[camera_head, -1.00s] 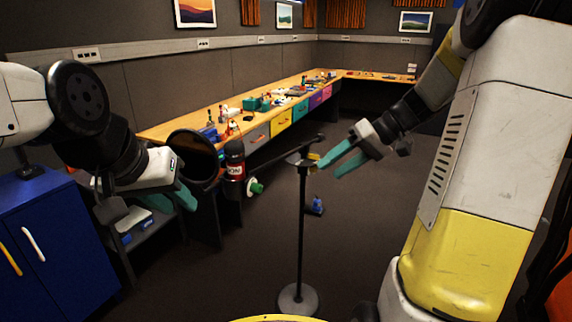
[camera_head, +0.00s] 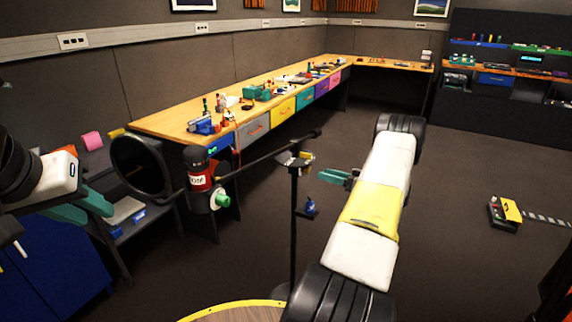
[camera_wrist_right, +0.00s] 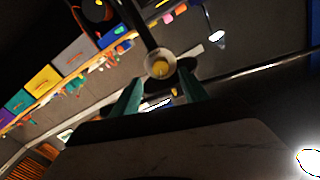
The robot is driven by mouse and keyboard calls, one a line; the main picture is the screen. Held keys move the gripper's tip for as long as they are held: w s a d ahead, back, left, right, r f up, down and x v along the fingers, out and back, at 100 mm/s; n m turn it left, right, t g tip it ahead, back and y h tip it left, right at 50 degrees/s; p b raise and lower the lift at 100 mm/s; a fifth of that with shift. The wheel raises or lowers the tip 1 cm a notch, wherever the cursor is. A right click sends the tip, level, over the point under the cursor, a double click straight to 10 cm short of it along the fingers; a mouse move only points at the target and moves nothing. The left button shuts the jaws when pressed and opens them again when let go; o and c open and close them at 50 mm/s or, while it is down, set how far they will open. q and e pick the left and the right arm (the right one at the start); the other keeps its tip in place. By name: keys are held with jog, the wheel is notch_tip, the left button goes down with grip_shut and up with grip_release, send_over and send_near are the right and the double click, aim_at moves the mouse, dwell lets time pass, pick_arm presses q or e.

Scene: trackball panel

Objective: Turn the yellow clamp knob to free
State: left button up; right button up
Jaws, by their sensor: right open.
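The yellow clamp knob (camera_head: 307,158) sits at the clamp on top of a black stand post (camera_head: 294,225), beside a long dark boom (camera_head: 262,158). In the right wrist view the yellow knob (camera_wrist_right: 159,69) shows end-on inside a pale round collar, just beyond the fingertips. My right gripper (camera_head: 328,175) has teal fingers, a little right of and below the knob. In the wrist view it is open (camera_wrist_right: 160,92), its fingers apart on either side below the knob, with nothing between them. My left gripper (camera_head: 95,203) is at the far left, away from the clamp; its finger gap is unclear.
The boom carries a red and black cylinder (camera_head: 199,172) and a green knob (camera_head: 222,199). A large black ring (camera_head: 140,165) stands left of it. A long workbench (camera_head: 165,124) with coloured drawers runs behind. The floor at right is mostly clear, with a yellow-black box (camera_head: 505,213).

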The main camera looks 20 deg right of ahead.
aim_at(309, 169)
jog(key=x, duration=0.6)
jog(key=shift+w+a, duration=0.1)
jog(key=shift+a, duration=0.05)
grip_shut()
